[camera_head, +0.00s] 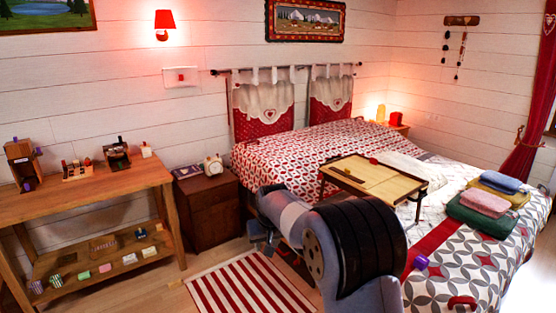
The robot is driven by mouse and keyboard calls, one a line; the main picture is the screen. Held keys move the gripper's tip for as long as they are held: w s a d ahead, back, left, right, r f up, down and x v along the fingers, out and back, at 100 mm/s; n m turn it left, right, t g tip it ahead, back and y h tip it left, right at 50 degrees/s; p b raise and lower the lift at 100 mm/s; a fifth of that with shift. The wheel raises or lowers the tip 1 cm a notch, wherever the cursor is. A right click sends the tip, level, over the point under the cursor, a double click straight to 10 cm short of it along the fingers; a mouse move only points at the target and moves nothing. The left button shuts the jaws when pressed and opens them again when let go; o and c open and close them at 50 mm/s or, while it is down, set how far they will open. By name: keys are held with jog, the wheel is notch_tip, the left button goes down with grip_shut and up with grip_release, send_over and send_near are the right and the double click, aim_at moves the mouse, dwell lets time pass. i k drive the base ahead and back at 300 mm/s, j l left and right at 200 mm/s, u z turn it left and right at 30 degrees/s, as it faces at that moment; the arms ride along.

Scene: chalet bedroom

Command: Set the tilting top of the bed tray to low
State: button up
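The bed tray (402,191) stands on its legs on the bed, right of the middle of the view. It has a light wooden top in a dark frame. The top looks nearly flat, but I cannot tell its exact tilt. A small red thing and a small dark thing lie at its far and left side. My arm is folded in front of the bed, below and left of the tray. My gripper (260,238) seems to be at the arm's left end, near the nightstand and apart from the tray. Its fingers are too small and covered to read.
Folded towels (485,202) lie on the bed right of the tray. A purple thing (421,262) and a red curved thing (462,301) lie nearer. A nightstand (209,212) with a clock and a wooden shelf table (90,193) stand left. The striped rug (250,287) is clear.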

aim_at(374, 174)
jog(key=i+u, duration=0.35)
jog(key=i, duration=0.5)
jog(key=i+l+u, duration=0.15)
jog(key=i+u, duration=0.2)
jog(key=i, duration=0.55)
jog(key=i+z, duration=0.35)
jog(key=i+j+z, duration=0.35)
jog(key=i, duration=0.2)
jog(key=i+z, duration=0.15)
jog(key=z, duration=0.3)
jog(key=i+z, duration=0.2)
jog(key=z, duration=0.25)
jog(key=i+z, duration=0.2)
jog(key=z, duration=0.25)
jog(key=i+j+z, duration=0.1)
jog(key=z, duration=0.35)
jog(key=i+j+z, duration=0.25)
jog(key=i+z, duration=0.15)
jog(key=z, duration=0.15)
